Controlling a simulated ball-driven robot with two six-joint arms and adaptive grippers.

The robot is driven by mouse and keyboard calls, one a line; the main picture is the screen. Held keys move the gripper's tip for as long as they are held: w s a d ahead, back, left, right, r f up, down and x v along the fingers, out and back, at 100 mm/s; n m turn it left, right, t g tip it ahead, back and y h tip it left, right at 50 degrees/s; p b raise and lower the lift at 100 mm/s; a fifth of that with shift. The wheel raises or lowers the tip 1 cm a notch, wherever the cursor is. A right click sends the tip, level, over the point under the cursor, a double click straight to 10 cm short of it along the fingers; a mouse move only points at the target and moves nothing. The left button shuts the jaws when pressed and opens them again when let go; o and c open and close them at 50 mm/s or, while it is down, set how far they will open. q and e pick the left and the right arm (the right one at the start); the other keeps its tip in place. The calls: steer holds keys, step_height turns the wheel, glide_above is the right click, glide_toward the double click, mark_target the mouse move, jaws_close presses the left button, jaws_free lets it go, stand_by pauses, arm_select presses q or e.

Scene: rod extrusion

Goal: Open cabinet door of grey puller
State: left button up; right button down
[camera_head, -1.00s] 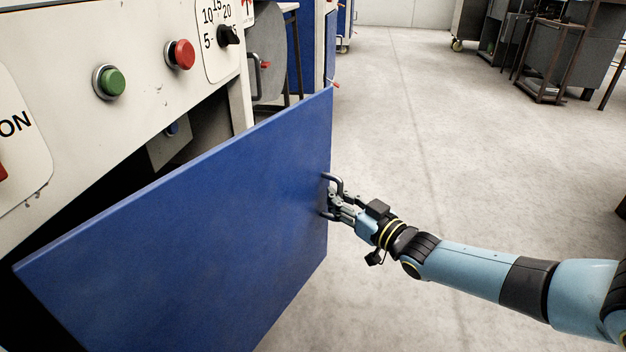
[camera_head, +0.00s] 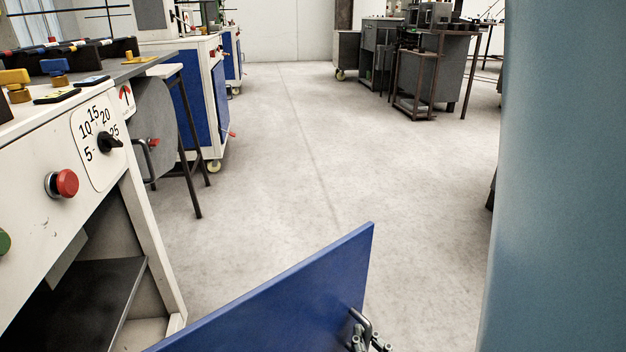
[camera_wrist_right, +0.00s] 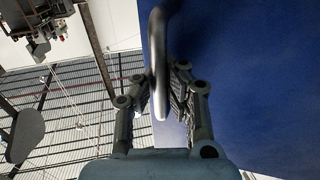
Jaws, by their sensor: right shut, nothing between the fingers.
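The puller (camera_head: 95,215) is a pale cabinet at the left in the head view, with a dial, a red button and part of a green button. Its blue door (camera_head: 290,295) stands swung out, well away from the frame, with dark interior showing. The door's grey bar handle (camera_head: 358,325) is near its free edge. My right gripper (camera_head: 374,345) is mostly cut off by the bottom edge, at the handle. My left gripper is out of view.
A dark shelf (camera_head: 85,300) shows inside the cabinet. A table (camera_head: 150,70) and a blue-sided cart (camera_head: 200,110) stand behind the puller. Open concrete floor (camera_head: 320,170) lies beyond the door. My blue arm link fills the right edge.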

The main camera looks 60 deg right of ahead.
steer(key=s+a+m+g+h, duration=0.2)
steer(key=s+a, duration=0.3)
steer(key=s, duration=0.4)
steer(key=shift+m+g+h, duration=0.4)
steer(key=shift+h, duration=0.1)
steer(key=c, duration=2)
jaws_free()
steer(key=shift+a, duration=0.1)
steer(key=o, duration=0.7)
steer(key=shift+c, duration=0.2)
steer(key=shift+s, duration=0.1)
step_height(320, 180, up, 10)
